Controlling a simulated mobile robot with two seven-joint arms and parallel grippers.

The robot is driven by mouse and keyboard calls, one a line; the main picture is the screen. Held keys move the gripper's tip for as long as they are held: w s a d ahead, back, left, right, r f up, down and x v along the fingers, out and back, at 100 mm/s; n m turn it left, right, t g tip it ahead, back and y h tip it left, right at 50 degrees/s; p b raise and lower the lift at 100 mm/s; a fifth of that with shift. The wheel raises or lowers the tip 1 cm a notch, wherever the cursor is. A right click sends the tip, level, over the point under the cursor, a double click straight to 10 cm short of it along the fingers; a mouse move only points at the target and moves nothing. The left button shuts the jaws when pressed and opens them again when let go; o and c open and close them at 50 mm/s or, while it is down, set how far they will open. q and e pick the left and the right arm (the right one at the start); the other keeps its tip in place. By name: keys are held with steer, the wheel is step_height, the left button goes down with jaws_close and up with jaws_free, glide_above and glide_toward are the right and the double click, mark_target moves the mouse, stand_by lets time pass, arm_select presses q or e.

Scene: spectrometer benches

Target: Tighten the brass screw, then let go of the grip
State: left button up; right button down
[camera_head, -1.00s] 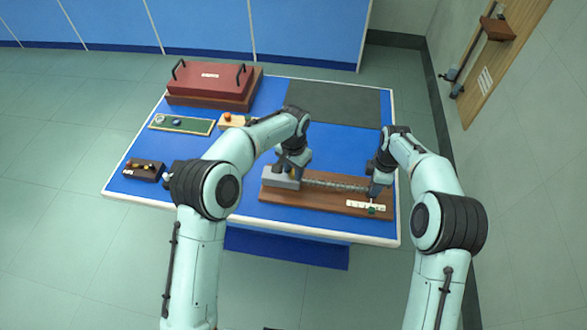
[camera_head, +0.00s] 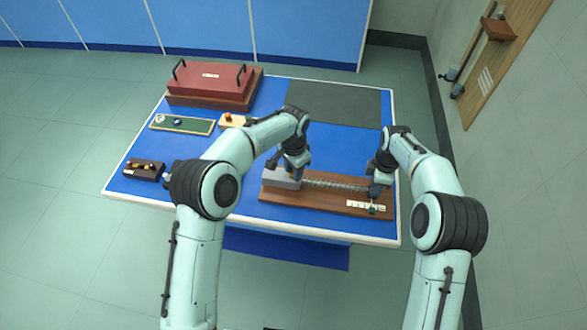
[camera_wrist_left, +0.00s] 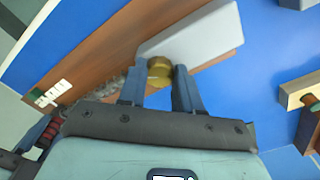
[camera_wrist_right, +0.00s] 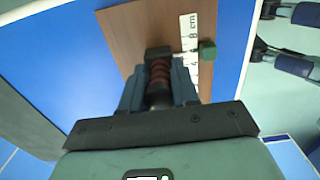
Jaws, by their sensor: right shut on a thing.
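The brass screw (camera_wrist_left: 160,72) sits at the edge of a grey block (camera_wrist_left: 195,38) on a wooden board (camera_head: 330,200). My left gripper (camera_wrist_left: 161,78) is at it, one finger on each side of its head; I cannot tell whether the fingers press on it. It also shows in the head view (camera_head: 292,172), over the block. My right gripper (camera_wrist_right: 158,82) is shut on the dark red ribbed grip (camera_wrist_right: 159,73), at the board's right end. It also shows in the head view (camera_head: 377,185). A stretched coil spring (camera_head: 340,184) runs between block and grip.
A white scale (camera_wrist_right: 188,40) with a green marker (camera_wrist_right: 207,50) lies beside the grip. The blue table (camera_head: 225,200) also holds a red case (camera_head: 210,82), a green tray (camera_head: 180,124), a dark block (camera_head: 143,169) and a grey mat (camera_head: 335,102).

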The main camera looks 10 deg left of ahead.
arm_select(q)
steer(key=o, duration=0.4)
steer(key=shift+r, duration=0.1)
arm_select(e)
steer(key=shift+w+d+r, duration=0.1)
steer(key=shift+r, duration=0.05)
arm_select(q)
steer(key=shift+r, duration=0.1)
step_height(320, 180, up, 12)
arm_select(e)
steer(key=c, duration=0.7)
jaws_free()
